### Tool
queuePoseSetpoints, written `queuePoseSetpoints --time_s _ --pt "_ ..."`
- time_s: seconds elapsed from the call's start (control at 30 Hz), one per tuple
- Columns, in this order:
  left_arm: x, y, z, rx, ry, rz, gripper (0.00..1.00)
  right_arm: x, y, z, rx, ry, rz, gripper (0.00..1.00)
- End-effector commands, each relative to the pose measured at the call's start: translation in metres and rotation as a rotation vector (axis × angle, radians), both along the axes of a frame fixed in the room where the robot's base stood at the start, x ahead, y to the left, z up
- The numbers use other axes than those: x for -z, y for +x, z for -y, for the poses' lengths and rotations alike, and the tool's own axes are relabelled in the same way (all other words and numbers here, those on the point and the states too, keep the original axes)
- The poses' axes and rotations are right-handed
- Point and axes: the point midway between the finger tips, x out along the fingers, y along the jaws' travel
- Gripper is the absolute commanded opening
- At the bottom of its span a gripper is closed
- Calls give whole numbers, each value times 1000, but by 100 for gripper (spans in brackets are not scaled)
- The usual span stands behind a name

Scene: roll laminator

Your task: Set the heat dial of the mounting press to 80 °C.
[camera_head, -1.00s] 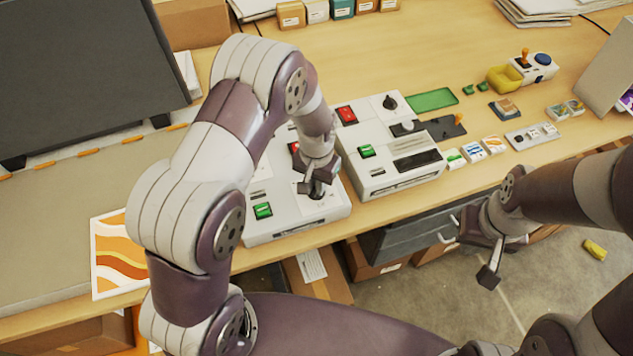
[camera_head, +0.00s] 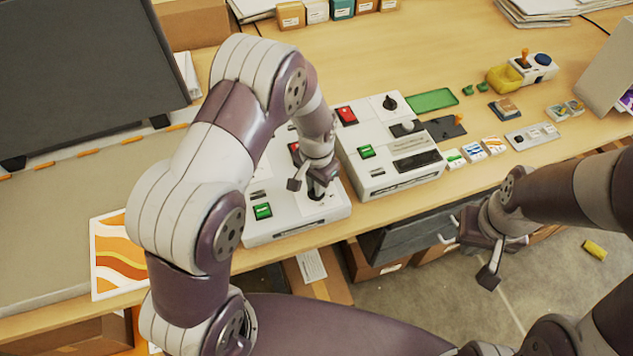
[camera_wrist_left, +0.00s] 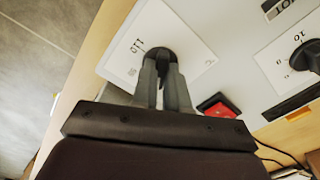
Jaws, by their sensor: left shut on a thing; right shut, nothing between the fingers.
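My left gripper (camera_head: 317,190) reaches down onto the front of the left white-grey machine (camera_head: 285,226). In the left wrist view its fingers (camera_wrist_left: 163,78) are shut on a black dial (camera_wrist_left: 163,50), mostly hidden between them, on a white plate. Printed marks like "110" show beside the dial; the other marks and the pointer are hidden or unclear, so I cannot read its setting. My right gripper (camera_head: 488,255) is shut and empty, out in front of the table edge at the right.
The left machine has a green switch (camera_head: 262,211) and a red switch (camera_wrist_left: 218,105). A second dial (camera_wrist_left: 308,56) shows on it in the wrist view. A similar machine (camera_head: 390,179) stands close on the right. A green tray (camera_head: 432,100) and small items lie farther right.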

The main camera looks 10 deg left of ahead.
Motion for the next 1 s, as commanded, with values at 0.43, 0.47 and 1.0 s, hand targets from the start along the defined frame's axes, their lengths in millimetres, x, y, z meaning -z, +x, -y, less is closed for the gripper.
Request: queuePoseSetpoints --time_s 0.43,0.47,1.0 --pt "-4 1 0 -1 -1 4 39 1 0 0 0 0 0 0" --pt "-7 2 0 -1 0 5 39 3 0 0 0 0 0 0" --pt "-123 1 0 -1 -1 6 39 28 0 0 0 0 0 0"
